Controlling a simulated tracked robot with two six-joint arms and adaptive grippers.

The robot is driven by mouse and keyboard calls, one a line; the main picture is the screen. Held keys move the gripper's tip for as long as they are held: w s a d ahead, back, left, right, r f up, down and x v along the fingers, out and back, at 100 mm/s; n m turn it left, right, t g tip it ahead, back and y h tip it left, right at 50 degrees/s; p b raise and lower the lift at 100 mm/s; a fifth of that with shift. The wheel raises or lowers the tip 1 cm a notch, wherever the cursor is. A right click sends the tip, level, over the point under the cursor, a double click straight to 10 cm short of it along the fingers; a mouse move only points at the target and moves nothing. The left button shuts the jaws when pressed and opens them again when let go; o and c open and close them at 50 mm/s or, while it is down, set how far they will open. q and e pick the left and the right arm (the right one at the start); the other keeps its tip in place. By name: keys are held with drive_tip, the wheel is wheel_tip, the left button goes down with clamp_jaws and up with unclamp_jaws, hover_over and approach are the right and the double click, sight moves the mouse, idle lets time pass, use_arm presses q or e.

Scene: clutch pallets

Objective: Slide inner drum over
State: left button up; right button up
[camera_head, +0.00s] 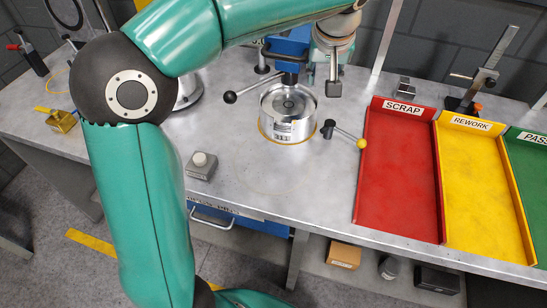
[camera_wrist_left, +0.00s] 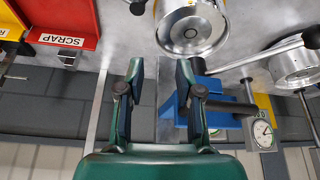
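A silver metal drum (camera_head: 290,132) stands upright on the bench beneath a blue press (camera_head: 290,45), with an orange ring around its base. Its round top shows a smaller hub inside the rim, also seen in the left wrist view (camera_wrist_left: 192,30). I cannot tell whether a separate inner drum sits in it. A second silver drum (camera_wrist_left: 295,68) shows in the left wrist view; my arm partly hides it in the head view (camera_head: 186,92). My left gripper (camera_head: 322,82) hangs beside the first drum, above and right of it. Its fingers (camera_wrist_left: 160,76) are apart and empty. My right gripper is not visible.
Red SCRAP (camera_head: 398,180), yellow REWORK (camera_head: 483,185) and green PASS (camera_head: 530,165) trays stand at right. A yellow-knobbed lever (camera_head: 347,136) and a black-knobbed lever (camera_head: 245,92) flank the drum. A button box (camera_head: 201,168) stands in front. The front middle bench is clear.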

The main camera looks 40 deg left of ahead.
use_arm(q)
drive_tip(key=s+a+f+g+h+b, duration=0.1)
drive_tip(key=s+f, duration=0.2)
drive_tip(key=f, duration=0.3)
drive_tip(key=s+a+f+m+g+h, duration=0.1)
drive_tip(key=s+f, duration=0.3)
drive_tip(key=f, duration=0.3)
drive_tip(key=s+a+f+m+g+h+b, duration=0.1)
drive_tip(key=s+a+f, duration=0.1)
drive_tip(key=f, duration=0.4)
drive_tip(key=shift+s+f+g+b, duration=0.3)
drive_tip(key=shift+s+f+g, duration=0.1)
drive_tip(key=shift+s, duration=0.35)
drive_tip(key=shift+f, duration=0.75)
